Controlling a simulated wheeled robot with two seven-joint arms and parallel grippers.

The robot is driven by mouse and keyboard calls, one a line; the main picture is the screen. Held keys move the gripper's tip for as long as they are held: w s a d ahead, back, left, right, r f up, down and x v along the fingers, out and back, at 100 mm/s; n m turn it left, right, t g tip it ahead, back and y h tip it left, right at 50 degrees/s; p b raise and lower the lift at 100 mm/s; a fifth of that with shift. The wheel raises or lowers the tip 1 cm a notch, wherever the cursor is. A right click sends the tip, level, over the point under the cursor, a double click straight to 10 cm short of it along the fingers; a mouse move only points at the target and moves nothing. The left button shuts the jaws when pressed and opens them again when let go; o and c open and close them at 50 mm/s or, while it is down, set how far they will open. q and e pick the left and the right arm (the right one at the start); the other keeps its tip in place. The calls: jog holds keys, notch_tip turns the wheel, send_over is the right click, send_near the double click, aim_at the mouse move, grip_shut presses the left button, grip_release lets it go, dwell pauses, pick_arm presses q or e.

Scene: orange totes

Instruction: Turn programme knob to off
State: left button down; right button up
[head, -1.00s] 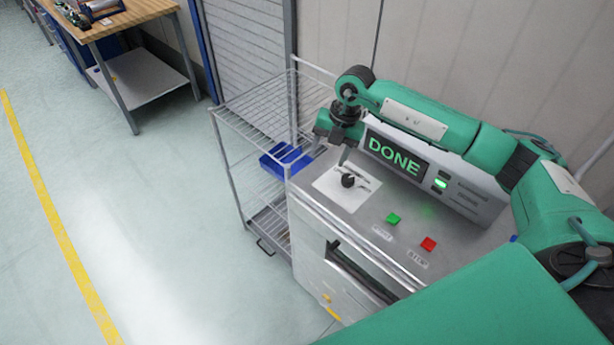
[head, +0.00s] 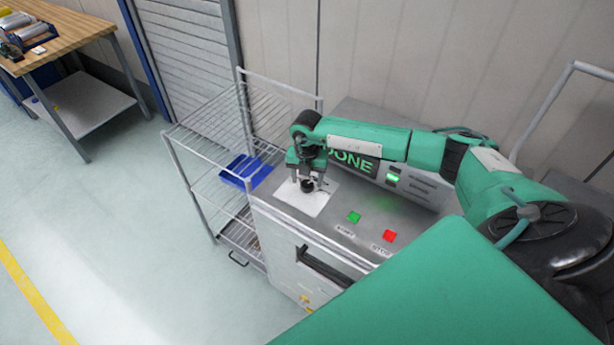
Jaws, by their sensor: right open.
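The black programme knob (head: 307,186) sits on a white plate (head: 301,201) on top of a grey machine. My right gripper (head: 307,181) is open and right at the knob, with its fingers around or just above it; I cannot tell whether they touch it. The gripper partly hides the knob, and its pointer direction cannot be read. The machine's display (head: 352,160) shows green letters, partly covered by my right arm, that read "DONE". My left gripper is not in view.
A green button (head: 354,217) and a red button (head: 389,236) lie right of the knob plate. A wire rack trolley (head: 203,190) with a blue bin (head: 246,171) stands left of the machine. A wooden workbench (head: 62,38) is at the far left. The floor in front is clear.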

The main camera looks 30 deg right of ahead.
jog(key=shift+f, duration=0.8)
jog(key=c, duration=1)
jog(key=shift+f+n+b, duration=0.1)
jog(key=shift+n+b, duration=0.5)
jog(key=shift+b, duration=0.15)
jog(key=n+b, duration=1.2)
jog(key=b, duration=0.1)
jog(key=n+b, duration=0.3)
jog(key=n, duration=0.1)
jog(key=shift+r+n+b, duration=0.2)
jog(key=shift+n+b, duration=0.25)
jog(key=shift+n, duration=0.05)
